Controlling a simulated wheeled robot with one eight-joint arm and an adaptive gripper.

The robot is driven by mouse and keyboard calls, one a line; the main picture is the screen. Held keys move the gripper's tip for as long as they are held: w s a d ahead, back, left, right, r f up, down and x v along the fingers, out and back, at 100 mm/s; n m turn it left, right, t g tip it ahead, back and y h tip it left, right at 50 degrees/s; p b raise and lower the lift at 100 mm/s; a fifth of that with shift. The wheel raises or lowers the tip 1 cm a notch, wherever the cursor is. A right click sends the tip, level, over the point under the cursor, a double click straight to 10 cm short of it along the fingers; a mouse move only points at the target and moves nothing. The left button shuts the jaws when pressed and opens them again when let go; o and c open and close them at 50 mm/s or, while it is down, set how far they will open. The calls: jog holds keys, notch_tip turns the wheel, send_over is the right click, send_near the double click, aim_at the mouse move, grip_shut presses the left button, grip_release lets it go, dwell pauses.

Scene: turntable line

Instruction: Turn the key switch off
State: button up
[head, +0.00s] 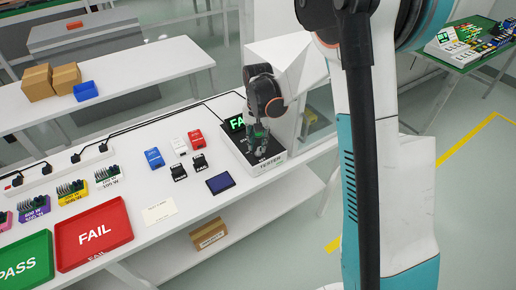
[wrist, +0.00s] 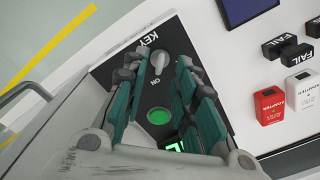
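The key switch (wrist: 158,62) is a small grey knob on the tester's black panel, between the printed words KEY and ON in the wrist view. Its narrow part points roughly toward the ON mark. My gripper (wrist: 163,68) is open, with one green-padded finger on each side of the knob and visible gaps to it. In the head view my gripper (head: 258,148) reaches down over the tester (head: 266,170) and hides the knob. A round green light (wrist: 158,117) glows on the panel. The tester's display (head: 236,124) shows green letters, partly hidden.
Adapters, black FAIL blocks (wrist: 291,50) and a dark blue screen (head: 220,183) lie beside the tester. A red FAIL tray (head: 122,214) and green PASS tray (head: 48,262) are at the left. The tester stands near the table's right end, with open floor beyond.

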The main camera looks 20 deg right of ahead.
jog(key=shift+f, duration=1.1)
grip_shut()
